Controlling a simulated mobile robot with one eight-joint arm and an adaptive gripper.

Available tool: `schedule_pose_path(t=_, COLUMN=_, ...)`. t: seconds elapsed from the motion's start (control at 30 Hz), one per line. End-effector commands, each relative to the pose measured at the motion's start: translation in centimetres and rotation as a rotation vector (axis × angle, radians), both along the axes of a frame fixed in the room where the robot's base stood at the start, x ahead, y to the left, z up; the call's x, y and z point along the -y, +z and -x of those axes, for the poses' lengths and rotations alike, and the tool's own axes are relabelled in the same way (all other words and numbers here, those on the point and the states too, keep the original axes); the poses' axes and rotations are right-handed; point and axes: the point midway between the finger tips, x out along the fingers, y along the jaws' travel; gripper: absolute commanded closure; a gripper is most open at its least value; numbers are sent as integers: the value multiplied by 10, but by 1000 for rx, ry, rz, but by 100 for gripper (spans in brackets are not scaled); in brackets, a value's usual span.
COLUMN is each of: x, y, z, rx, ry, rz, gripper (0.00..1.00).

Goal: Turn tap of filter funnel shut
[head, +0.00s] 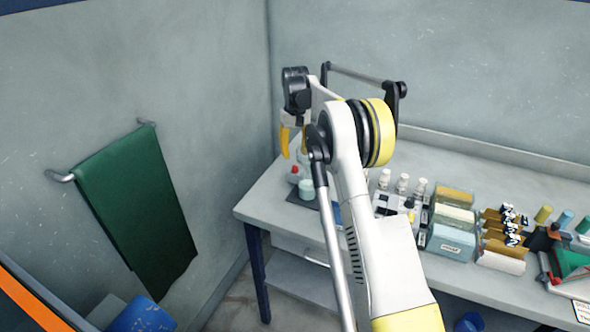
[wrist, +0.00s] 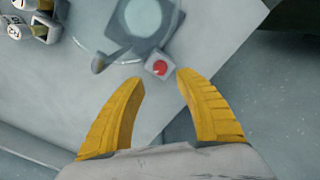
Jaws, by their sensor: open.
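In the wrist view, a round pale vessel (wrist: 143,17) on a dark grey base stands at the top, probably the filter funnel. A small dark grey lever-like part (wrist: 110,58) sticks out at its lower left; I cannot tell for sure if it is the tap. A small white block with a red round top (wrist: 160,68) sits just below the base. My gripper (wrist: 158,80) is open and empty above it, fingertips to either side of the red top. In the head view my gripper (head: 285,152) hangs over the bench's left end, by a pale jar (head: 306,189).
The bench (head: 262,203) runs to the right, with small white bottles (head: 402,184), boxes (head: 452,240) and racks on it. A green towel (head: 135,210) hangs from a rail on the left wall. The bench's left corner is clear.

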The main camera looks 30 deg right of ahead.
Motion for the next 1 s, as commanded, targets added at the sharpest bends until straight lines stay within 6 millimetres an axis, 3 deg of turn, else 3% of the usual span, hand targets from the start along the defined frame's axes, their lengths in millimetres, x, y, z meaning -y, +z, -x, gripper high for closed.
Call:
schedule_pose_path(t=0.1, x=0, y=-28, z=0, rx=0, ry=0, rz=0, gripper=59)
schedule_pose_path(t=0.3, x=0, y=-55, z=0, rx=1, ry=0, rz=0, gripper=59)
schedule_pose_path(t=0.7, x=0, y=-63, z=0, rx=1, ry=0, rz=0, gripper=59)
schedule_pose_path(t=0.73, x=0, y=-63, z=0, rx=1, ry=0, rz=0, gripper=64)
schedule_pose_path(t=0.83, x=0, y=-63, z=0, rx=1, ry=0, rz=0, gripper=94)
schedule_pose_path(t=0.87, x=0, y=-63, z=0, rx=1, ry=0, rz=0, gripper=100)
schedule_pose_path(t=1.0, x=0, y=-63, z=0, rx=1, ry=0, rz=0, gripper=100)
